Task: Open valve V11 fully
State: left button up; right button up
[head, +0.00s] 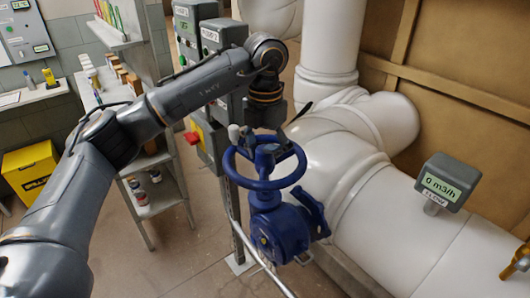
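A blue valve (285,230) with a round blue handwheel (240,172) stands beside the thick white pipe. A pale knob (233,132) sticks up at the left of the wheel's rim. No V11 label is readable on it. My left gripper (272,138) points down at the far side of the wheel. Its fingers are dark and mostly hidden, so I cannot tell whether they touch the rim or are open or shut. My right gripper is not in view. A grey flow display (448,183) on the pipe reads 0 m3/h.
Grey control boxes (222,35) stand behind my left arm, with a red knob (192,138) below. A metal shelf (155,205) and a yellow box (30,172) are at left. White pipes (400,235) fill the right. A thin rail (262,258) runs below the valve.

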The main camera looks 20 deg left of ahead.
pick_arm(q)
notch_tip(320, 180, up, 7)
jog(key=p, duration=0.4)
jog(key=shift+w+f+p, duration=0.1)
jog(key=shift+f+p, duration=0.05)
jog(key=shift+p, duration=0.25)
